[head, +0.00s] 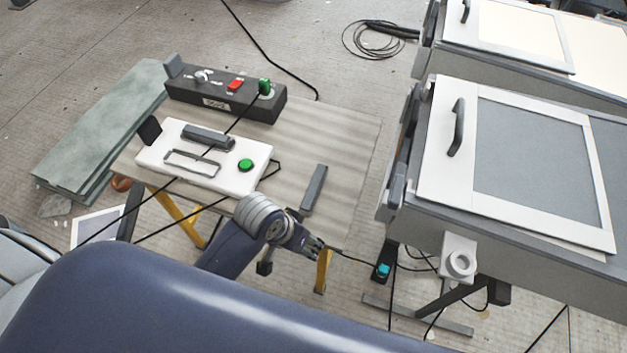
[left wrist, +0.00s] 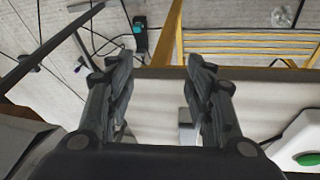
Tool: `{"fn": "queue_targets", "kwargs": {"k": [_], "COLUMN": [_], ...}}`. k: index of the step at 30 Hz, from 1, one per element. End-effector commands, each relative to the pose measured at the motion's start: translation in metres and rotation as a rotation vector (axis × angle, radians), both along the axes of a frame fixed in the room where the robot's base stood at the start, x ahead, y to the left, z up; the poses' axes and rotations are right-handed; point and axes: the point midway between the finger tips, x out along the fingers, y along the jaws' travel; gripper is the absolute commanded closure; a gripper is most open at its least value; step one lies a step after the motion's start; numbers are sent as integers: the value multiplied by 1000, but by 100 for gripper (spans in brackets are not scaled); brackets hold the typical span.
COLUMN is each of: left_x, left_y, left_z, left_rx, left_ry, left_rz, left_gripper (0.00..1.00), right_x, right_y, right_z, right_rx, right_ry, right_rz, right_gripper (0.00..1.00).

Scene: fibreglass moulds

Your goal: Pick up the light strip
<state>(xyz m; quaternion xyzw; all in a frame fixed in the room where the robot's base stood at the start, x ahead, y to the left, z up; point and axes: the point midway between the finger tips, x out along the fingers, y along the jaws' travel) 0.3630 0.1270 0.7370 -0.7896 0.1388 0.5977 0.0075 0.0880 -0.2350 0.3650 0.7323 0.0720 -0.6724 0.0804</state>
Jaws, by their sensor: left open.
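A slim grey bar (head: 314,188), which looks like the light strip, lies near the right edge of the wooden work table (head: 345,140). My left gripper (head: 316,248) is just beyond the table's near edge in the head view, apart from the bar. In the left wrist view, its two dark fingers (left wrist: 159,65) are spread, with nothing held between them. A small grey piece (left wrist: 186,128) shows beside the right finger, perhaps the bar's end; the finger hides part of it. My right gripper is not in view.
A white box (head: 225,175) with a green button and a black control box (head: 225,97) occupy the table's left and back. A large grey cabinet (head: 400,200) stands to the right. Cables hang near the table's front. The table's middle right is bare.

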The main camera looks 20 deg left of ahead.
Motion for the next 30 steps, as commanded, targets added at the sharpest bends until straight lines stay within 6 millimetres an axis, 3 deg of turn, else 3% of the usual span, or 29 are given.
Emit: {"fn": "queue_targets", "kwargs": {"k": [11, 18, 23, 30], "left_x": [34, 73, 103, 145], "left_y": [-25, -38, -30, 4], "left_z": [12, 31, 50, 87], "left_rx": [-35, -19, 33, 137], "left_ry": [33, 96, 159, 238], "left_rz": [-33, -48, -21, 89], "left_gripper": [52, 52, 52, 52], "right_x": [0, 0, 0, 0], "right_y": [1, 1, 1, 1], "right_z": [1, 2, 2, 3], "right_rx": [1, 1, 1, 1], "right_ry": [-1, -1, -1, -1], "right_rz": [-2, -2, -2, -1], "right_gripper": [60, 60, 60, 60]}}
